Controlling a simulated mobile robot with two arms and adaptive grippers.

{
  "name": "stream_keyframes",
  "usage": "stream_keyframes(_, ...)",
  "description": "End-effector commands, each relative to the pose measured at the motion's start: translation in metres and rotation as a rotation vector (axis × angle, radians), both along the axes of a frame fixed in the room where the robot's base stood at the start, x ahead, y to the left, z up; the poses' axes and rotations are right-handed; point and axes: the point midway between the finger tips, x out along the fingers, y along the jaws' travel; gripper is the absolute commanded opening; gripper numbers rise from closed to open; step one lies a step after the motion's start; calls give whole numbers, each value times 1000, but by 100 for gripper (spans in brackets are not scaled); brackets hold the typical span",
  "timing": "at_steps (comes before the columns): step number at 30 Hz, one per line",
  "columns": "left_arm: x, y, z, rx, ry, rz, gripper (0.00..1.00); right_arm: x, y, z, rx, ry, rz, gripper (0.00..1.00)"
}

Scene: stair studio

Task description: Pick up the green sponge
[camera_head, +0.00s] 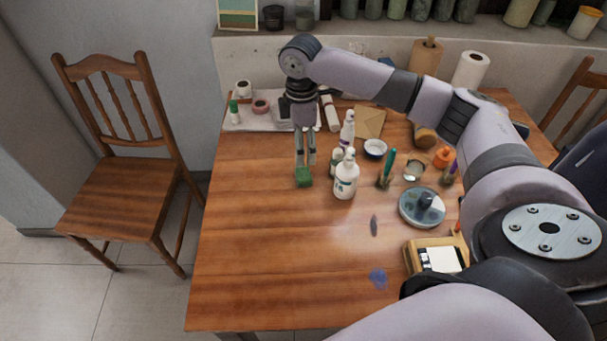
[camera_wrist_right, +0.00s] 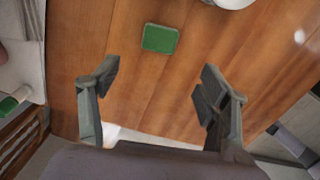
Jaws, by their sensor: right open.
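The green sponge (camera_head: 303,177) lies on the wooden table, left of the white bottles. It also shows in the right wrist view as a small green block (camera_wrist_right: 160,38), beyond the fingertips and roughly between their lines. My right gripper (camera_head: 306,160) points down just above the sponge in the head view. In the right wrist view its two fingers (camera_wrist_right: 157,85) are spread apart with nothing between them. My left gripper is in neither view.
A white pump bottle (camera_head: 346,176) stands close to the right of the sponge. A spray bottle (camera_head: 347,130), a blue lidded dish (camera_head: 422,208) and a white-topped wooden box (camera_head: 440,258) are further right. The table's (camera_head: 260,270) front left is clear. A chair (camera_head: 130,190) stands left.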

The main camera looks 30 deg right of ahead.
Motion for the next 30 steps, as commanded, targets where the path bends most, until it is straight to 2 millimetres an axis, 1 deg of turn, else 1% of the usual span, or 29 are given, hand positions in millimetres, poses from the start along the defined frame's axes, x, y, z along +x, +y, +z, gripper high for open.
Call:
stream_keyframes(1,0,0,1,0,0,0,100,-1,0,-12,0,4,-1,70)
stream_keyframes(3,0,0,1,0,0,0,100,-1,0,-26,0,4,-1,70)
stream_keyframes(6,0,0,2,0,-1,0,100,0,0,-40,0,2,-1,70)
stream_keyframes(14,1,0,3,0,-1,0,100,-1,0,-59,0,2,0,70)
stream_keyframes(21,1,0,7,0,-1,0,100,-1,0,-94,0,3,0,70)
stream_keyframes(24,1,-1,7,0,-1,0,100,-1,0,-102,0,1,1,70)
stream_keyframes(30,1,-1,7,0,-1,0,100,-1,0,-104,0,0,0,70)
